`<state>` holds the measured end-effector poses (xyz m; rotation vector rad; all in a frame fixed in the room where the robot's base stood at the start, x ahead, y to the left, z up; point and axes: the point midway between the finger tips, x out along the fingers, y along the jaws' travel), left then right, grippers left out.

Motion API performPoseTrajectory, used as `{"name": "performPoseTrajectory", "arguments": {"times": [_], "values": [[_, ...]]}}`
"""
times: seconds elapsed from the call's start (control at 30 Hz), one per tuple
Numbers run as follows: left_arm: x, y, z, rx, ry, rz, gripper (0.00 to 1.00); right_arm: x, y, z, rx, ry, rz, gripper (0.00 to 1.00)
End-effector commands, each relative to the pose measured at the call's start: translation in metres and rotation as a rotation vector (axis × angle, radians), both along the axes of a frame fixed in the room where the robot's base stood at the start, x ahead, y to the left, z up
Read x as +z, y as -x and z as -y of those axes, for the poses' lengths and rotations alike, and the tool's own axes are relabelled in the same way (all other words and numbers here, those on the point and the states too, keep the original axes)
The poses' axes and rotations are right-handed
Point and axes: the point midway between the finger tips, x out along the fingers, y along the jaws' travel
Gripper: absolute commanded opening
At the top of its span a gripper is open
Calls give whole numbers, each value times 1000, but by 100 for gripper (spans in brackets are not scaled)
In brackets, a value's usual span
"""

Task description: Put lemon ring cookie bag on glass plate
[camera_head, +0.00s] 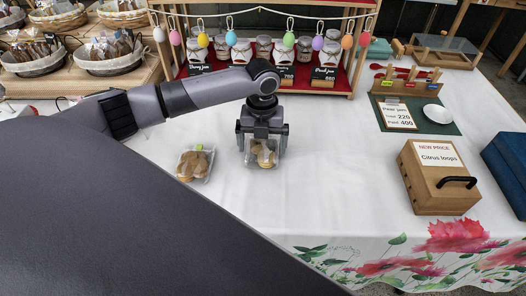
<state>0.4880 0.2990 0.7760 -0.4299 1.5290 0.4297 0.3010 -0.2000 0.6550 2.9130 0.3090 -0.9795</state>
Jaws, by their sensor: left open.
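My left gripper (262,146) points down over the middle of the white table, its fingers open on either side of a clear bag of brown cookies (264,157). I cannot tell whether the fingers touch this bag, and its top is hidden by the gripper. A second clear cookie bag (192,165) with a green tag lies to its left, apart from it. I cannot tell which bag is the lemon ring one. No plate that is clearly glass shows; a small white dish (437,114) sits on the green mat at the right. My right gripper is not in view.
A wooden box (439,181) labelled "Citrus loops" stands at the right, with a blue box (508,165) beyond it. A red jam-jar rack (344,84) with hanging eggs stands behind the gripper. Baskets (108,66) are at the back left. White cloth (335,170) is clear right of the gripper.

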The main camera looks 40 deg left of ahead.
Motion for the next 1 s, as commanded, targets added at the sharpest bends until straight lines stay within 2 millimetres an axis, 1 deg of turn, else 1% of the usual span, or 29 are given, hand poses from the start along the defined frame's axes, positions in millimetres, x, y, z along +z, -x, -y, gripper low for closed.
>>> {"name": "performPoseTrajectory", "arguments": {"times": [0.03,0.13,0.23,0.4,0.43,0.47,0.5,0.53,0.87,1.0], "values": [[-9,0,0,1,0,-2,100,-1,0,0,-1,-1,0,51],[-19,1,0,1,-2,-1,100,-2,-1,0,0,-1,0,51],[-23,0,0,1,-2,1,100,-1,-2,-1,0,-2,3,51],[-23,0,0,0,-1,2,100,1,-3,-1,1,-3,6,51],[-23,0,0,0,-1,2,97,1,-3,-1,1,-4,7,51],[-23,0,0,0,-1,2,87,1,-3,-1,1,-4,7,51],[-23,0,0,0,-1,2,74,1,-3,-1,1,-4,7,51],[-23,0,0,0,-1,2,64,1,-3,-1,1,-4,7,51],[-22,0,0,0,-2,3,64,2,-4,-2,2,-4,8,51],[-16,0,0,0,-1,3,64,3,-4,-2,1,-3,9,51]]}}
